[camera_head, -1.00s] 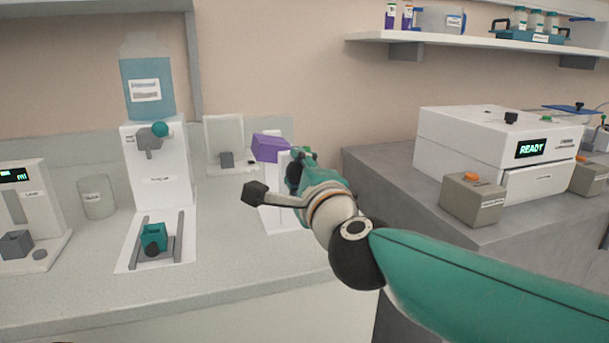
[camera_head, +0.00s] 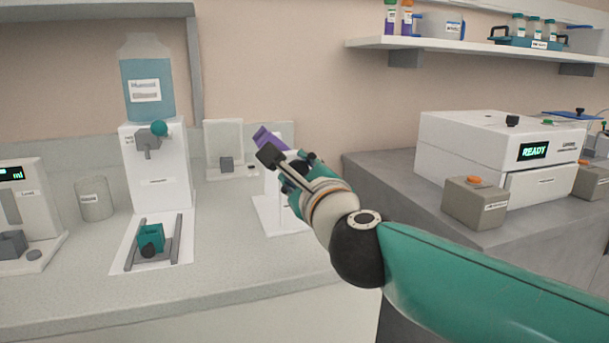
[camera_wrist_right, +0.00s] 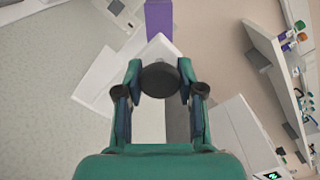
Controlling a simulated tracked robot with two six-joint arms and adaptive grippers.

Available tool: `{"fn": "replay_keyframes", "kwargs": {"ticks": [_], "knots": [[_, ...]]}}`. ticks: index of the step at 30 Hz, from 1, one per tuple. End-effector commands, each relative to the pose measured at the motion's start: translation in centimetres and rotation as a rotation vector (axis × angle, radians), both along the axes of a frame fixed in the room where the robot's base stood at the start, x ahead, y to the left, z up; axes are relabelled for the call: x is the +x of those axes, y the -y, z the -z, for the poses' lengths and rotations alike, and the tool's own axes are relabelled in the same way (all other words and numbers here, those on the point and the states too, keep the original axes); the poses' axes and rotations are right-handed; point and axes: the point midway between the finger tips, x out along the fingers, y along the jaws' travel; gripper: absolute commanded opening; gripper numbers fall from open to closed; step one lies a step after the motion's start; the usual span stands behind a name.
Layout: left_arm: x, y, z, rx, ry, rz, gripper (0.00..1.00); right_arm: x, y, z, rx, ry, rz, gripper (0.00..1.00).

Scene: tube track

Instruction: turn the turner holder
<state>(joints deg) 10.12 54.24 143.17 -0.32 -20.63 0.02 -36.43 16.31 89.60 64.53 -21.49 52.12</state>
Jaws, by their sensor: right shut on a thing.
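The turner is a white stand (camera_head: 268,213) on the bench with a purple holder (camera_head: 268,137) at its top. The holder is tilted, and my right wrist partly covers it. It also shows in the right wrist view (camera_wrist_right: 159,24), at the top middle beyond the fingers. My right gripper (camera_head: 297,168) is at the turner; its fingertips are largely hidden in the head view. In the right wrist view its two fingers (camera_wrist_right: 160,82) are shut on a round dark knob (camera_wrist_right: 160,77). My left gripper is not in view.
A grey cup (camera_head: 95,199) stands farther left. A white machine (camera_head: 470,150) reading READY and a grey button box (camera_head: 473,203) are at right. The front bench is clear.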

Motion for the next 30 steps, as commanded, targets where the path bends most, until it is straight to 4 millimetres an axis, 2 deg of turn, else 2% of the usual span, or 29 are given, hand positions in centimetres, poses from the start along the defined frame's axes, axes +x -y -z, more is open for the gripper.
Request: {"fn": "replay_keyframes", "kwargs": {"ticks": [1, 15, 30], "knots": [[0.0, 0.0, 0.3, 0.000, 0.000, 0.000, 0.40, 0.3, 0.4, 0.5, 0.022, -0.013, 0.012, 0.03], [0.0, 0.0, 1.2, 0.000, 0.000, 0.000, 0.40, 0.2, 0.2, 0.7, 0.225, -0.081, 0.011, 0.03], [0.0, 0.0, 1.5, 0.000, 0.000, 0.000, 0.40, 0.3, 0.2, 0.8, 0.310, -0.111, 0.010, 0.03]]}}
